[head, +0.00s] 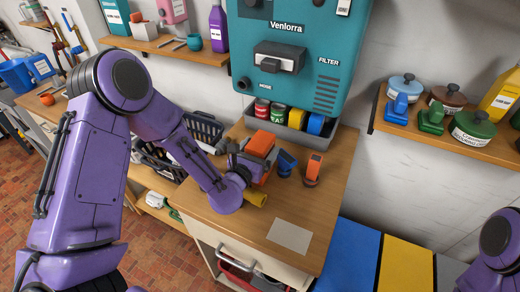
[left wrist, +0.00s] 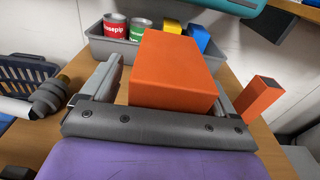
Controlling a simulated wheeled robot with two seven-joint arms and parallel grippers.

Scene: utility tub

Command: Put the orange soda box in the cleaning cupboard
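The orange soda box (head: 261,144) stands on the wooden counter (head: 328,205) below the teal machine. In the left wrist view the box (left wrist: 175,70) lies between the two fingers of my left gripper (left wrist: 165,95). A gap shows between the left finger and the box; the right finger is close to its lower side, and contact there cannot be told. My left gripper (head: 248,165) looks open around the box in the head view. Part of my right arm shows at lower right; its gripper is out of view. I cannot identify the cleaning cupboard for sure.
A grey tray (head: 274,123) of cans and blocks sits behind the box. A blue item (head: 287,162) and an orange item (head: 312,168) stand to its right. A pale sheet (head: 290,236) lies at the counter's front. A dark basket (head: 202,130) stands left.

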